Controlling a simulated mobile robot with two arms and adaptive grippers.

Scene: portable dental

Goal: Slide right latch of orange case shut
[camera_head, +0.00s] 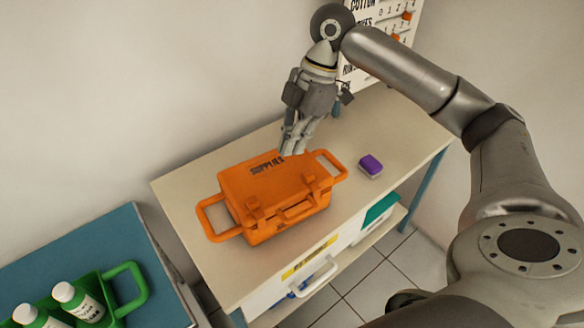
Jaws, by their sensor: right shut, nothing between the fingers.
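The orange case (262,187) stands on the beige tabletop with its lid down and a handle loop at each end. Its front has a carry handle (300,211) with a latch on either side. The left latch (254,208) and the right latch (309,182) both show on the front edge; I cannot tell how far either has slid. My right gripper (290,153) points down at the back edge of the lid, near the dark lettering. It is shut and empty; I cannot tell whether it touches the lid. My left gripper is not in view.
A small purple block (371,165) lies right of the case. The beige tabletop (228,271) is clear in front. A wall and a lettered board (359,75) stand behind.

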